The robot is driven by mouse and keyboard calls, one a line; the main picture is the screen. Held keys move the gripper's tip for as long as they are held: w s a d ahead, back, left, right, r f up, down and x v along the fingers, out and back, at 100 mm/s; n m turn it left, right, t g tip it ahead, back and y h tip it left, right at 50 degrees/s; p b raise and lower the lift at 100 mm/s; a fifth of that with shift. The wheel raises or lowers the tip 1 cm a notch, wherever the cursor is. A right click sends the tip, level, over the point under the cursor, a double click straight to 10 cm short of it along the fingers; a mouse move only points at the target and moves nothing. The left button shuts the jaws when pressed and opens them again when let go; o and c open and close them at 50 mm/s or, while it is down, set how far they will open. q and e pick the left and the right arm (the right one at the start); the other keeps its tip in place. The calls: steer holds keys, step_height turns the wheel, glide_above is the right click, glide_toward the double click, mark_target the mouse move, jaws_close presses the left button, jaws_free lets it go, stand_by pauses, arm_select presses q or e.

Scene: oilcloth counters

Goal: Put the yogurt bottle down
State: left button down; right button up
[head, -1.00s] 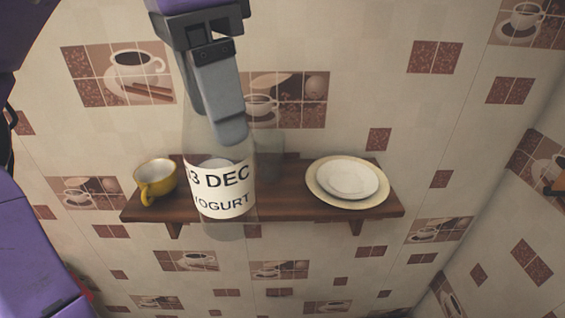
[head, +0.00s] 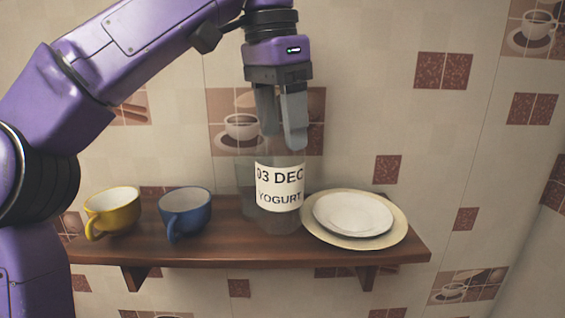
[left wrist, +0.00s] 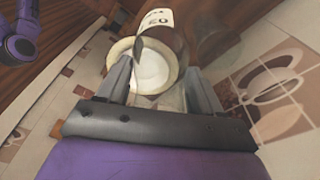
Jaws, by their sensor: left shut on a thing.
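The yogurt bottle (head: 279,188) is clear, with a white label reading "03 DEC YOGURT". My left gripper (head: 281,143) comes down from above and is shut on its upper part. The bottle is upright over the wooden shelf (head: 215,250), between the blue cup and the plates. Its base looks level with the shelf top, but I cannot tell whether it touches. In the left wrist view the bottle's label (left wrist: 157,20) shows beyond the fingers, with the plates behind it. My right gripper is not in view.
A yellow cup (head: 112,212) and a blue cup (head: 186,212) stand on the shelf's left part. A cream plate (head: 312,231) with a smaller white plate (head: 352,214) on it lies close to the bottle's right. A faint clear thing (head: 245,180) shows behind the bottle. The tiled wall is behind.

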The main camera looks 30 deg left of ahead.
mark_target(278, 146)
arm_select(q)
steer(key=f, duration=0.1)
steer(key=s+f+b, duration=0.1)
steer(key=f, duration=0.1)
steer(key=shift+a, duration=0.1)
steer(key=shift+f, duration=0.15)
steer(key=shift+w+f, duration=0.1)
steer(key=shift+w, duration=0.35)
steer(key=shift+c, duration=0.8)
jaws_free()
steer(key=shift+s, duration=0.25)
